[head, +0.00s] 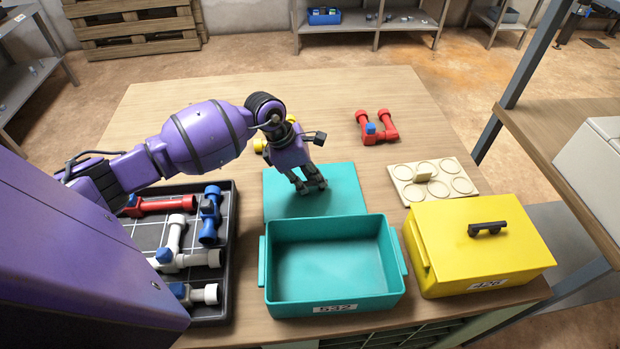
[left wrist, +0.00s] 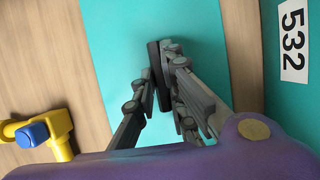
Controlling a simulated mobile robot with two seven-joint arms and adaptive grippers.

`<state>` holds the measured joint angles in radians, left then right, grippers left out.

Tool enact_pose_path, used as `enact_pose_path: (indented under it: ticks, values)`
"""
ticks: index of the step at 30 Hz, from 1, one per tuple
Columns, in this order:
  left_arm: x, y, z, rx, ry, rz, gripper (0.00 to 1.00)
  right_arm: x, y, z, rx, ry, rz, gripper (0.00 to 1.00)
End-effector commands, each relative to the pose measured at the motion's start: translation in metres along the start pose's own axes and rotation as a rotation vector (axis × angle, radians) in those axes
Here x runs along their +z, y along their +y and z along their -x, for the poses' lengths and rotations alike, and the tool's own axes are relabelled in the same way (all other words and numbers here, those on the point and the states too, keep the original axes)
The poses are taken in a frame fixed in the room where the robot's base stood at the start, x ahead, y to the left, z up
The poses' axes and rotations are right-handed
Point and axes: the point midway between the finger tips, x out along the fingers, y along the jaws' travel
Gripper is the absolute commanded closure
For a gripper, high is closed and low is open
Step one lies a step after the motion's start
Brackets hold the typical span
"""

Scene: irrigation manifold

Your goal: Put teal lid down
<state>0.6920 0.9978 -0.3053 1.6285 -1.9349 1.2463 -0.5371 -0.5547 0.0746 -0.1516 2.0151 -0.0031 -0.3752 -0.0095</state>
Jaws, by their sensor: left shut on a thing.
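The teal lid (head: 335,190) is a flat panel just behind the open, empty teal box (head: 330,304), which is labelled 532. My left gripper (head: 311,187) points down over the middle of the lid. In the left wrist view, the gripper (left wrist: 158,75) is shut at the lid (left wrist: 115,40), with its fingers hiding most of what they grip. A strip of wood shows between the lid and the box wall (left wrist: 293,100). I cannot tell whether the lid touches the table or is slightly above it. My right gripper is not in view.
A yellow lidded box (head: 450,250) stands right of the teal box. Behind it lie a cream holed plate (head: 408,172) and a red fitting (head: 388,125). A black tray (head: 233,250) of pipe parts is left. A yellow-and-blue fitting (left wrist: 58,125) lies beyond the lid. The table's back is clear.

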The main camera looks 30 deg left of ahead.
Motion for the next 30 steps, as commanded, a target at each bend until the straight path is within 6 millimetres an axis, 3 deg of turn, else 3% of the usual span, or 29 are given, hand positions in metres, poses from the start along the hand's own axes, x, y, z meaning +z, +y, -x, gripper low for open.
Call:
enact_pose_path:
  ticks: [1, 2, 3, 6, 17, 20, 30]
  values:
    - [-0.001, 0.000, -0.002, -0.001, 0.001, 0.000, 1.00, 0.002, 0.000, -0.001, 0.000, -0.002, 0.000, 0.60]
    - [-0.001, 0.000, -0.002, -0.001, 0.001, 0.000, 0.85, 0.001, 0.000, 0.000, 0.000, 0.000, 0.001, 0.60]
    - [-0.001, 0.000, -0.001, -0.001, 0.001, 0.000, 0.80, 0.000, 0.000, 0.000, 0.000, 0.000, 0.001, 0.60]
    - [-0.001, 0.000, -0.001, 0.000, 0.000, 0.000, 0.70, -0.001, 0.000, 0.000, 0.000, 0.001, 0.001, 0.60]
    - [0.001, 0.001, 0.004, 0.001, 0.000, 0.000, 0.70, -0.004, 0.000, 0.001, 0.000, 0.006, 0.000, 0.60]
    - [0.000, 0.001, 0.017, 0.003, 0.001, 0.000, 0.70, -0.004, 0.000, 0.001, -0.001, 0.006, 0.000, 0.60]
    - [-0.001, 0.001, 0.088, 0.003, 0.004, -0.001, 0.70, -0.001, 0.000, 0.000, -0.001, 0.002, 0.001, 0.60]
